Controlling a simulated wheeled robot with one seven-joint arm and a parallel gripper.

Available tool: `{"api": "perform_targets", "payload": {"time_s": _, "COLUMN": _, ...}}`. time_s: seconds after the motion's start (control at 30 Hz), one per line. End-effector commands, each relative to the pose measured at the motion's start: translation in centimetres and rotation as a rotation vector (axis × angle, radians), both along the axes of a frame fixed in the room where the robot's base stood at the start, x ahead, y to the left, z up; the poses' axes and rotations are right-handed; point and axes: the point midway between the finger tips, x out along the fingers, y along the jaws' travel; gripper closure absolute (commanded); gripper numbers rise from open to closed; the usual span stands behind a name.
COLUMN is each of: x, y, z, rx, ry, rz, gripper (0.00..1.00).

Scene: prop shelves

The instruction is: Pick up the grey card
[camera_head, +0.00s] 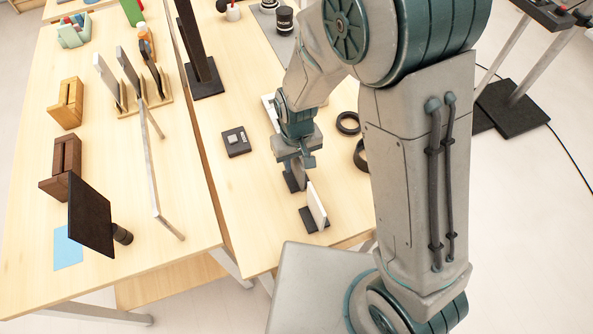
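My gripper (295,160) points down over the right-hand table, at the near part of its top. Directly below it a grey card (298,177) stands upright on a small black base. The fingers cover the card's upper part, and I cannot tell whether they touch it or are closed on it. A white card (317,203) stands upright in a similar black base (312,220), just in front and to the right, close to the gripper but apart from it.
A small dark box (236,141) lies left of my gripper. Black rings (348,123) lie to its right, near my arm. A tall black panel (197,50) stands behind. The left table holds wooden blocks (66,103), a card rack and a dark panel (90,215).

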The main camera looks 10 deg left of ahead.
Motion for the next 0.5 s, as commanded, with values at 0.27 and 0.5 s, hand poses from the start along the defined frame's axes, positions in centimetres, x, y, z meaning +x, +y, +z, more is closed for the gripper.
{"api": "perform_targets", "payload": {"time_s": 0.27, "x": 0.0, "y": 0.0, "z": -0.2, "rx": 0.0, "ry": 0.0, "rz": 0.0, "gripper": 0.67}}
{"api": "perform_targets", "payload": {"time_s": 0.5, "x": 0.01, "y": 0.01, "z": -0.19, "rx": 0.0, "ry": 0.0, "rz": 0.0, "gripper": 0.95}}
